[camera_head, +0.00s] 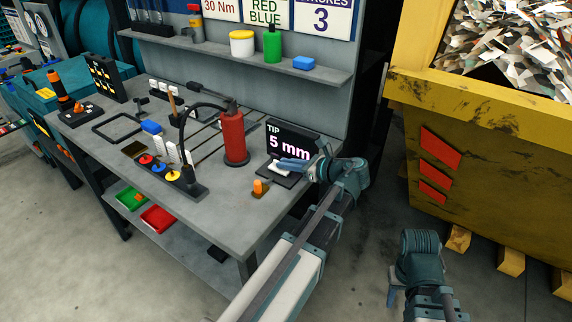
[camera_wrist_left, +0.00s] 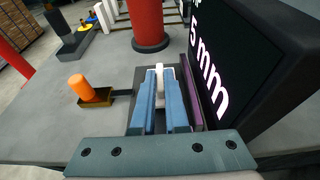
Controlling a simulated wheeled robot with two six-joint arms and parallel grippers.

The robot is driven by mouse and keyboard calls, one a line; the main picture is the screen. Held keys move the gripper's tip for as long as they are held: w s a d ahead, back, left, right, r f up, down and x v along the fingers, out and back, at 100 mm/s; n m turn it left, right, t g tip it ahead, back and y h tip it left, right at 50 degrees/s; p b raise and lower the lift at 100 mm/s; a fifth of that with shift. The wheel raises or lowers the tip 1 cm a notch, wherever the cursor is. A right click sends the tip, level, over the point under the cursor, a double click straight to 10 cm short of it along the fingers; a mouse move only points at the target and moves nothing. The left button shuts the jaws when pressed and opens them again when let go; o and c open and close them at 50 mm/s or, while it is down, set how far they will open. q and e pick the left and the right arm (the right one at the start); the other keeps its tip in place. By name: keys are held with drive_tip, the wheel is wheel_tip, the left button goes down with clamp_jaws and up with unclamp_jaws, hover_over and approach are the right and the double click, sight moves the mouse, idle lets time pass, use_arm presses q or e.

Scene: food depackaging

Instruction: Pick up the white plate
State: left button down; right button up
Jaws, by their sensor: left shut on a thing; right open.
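The white plate (camera_head: 277,169) is a small pale piece on a dark base in front of the black "TIP 5 mm" display, near the table's right end. My left gripper (camera_head: 291,165) is shut on it. In the left wrist view the white plate (camera_wrist_left: 159,72) shows between the two blue fingers, which hide much of it. The dark base (camera_wrist_left: 143,88) lies beneath them, and I cannot tell whether the plate is clear of it. My right gripper (camera_head: 394,291) is open and apart from the table, at the lower right in the head view.
The black display (camera_head: 293,142) stands close beside my left gripper. A red cylinder (camera_head: 234,137) stands behind to the left. An orange knob (camera_head: 259,187) is near the front edge. A yellow scrap container (camera_head: 480,150) is at the right.

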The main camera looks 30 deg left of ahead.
use_arm(q)
wheel_tip(320, 180, up, 9)
drive_tip(key=p, duration=0.8)
drive_tip(key=shift+r+p, duration=0.15)
drive_tip(key=shift+p, duration=0.2)
drive_tip(key=shift+s+a, duration=0.1)
